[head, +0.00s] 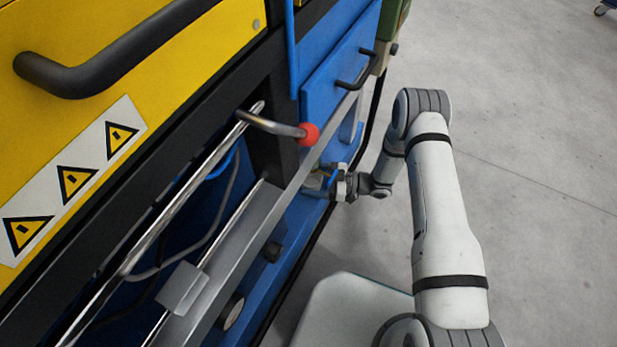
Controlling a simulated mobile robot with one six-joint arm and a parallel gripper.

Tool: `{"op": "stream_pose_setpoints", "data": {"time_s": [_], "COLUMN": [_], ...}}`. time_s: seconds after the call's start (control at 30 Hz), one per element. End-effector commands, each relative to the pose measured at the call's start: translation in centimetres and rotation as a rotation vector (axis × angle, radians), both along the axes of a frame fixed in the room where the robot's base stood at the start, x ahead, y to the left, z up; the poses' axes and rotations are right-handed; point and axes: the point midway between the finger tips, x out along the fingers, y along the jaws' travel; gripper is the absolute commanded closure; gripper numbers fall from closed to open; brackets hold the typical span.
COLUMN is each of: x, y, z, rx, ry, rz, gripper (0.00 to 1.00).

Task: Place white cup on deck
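I cannot make out a white cup in the head view. My gripper (322,184) is at the machine's lower front, by the far part of the long grey metal ledge (240,228). The ledge may be the deck; I cannot tell for sure. A small pale, yellowish thing is by the fingers, too small and partly hidden to identify. Whether the fingers are open or shut on it does not show clearly.
The machine has a yellow panel (190,60) with a black handle (110,65), metal rails (165,215), a red-knobbed lever (308,134) and a blue panel (330,75) with a handle.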

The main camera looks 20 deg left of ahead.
Motion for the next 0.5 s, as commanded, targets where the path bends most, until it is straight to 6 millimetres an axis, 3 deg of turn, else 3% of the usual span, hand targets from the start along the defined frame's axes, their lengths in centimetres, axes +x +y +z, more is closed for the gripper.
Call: {"op": "stream_pose_setpoints", "data": {"time_s": [0.37,0.5], "x": [0.0,0.8], "y": [0.0,-2.1], "z": [0.6,0.6], "rx": [0.000,0.000], "ry": [0.000,0.000], "rz": [0.000,-0.005], "gripper": [0.19,0.19]}}
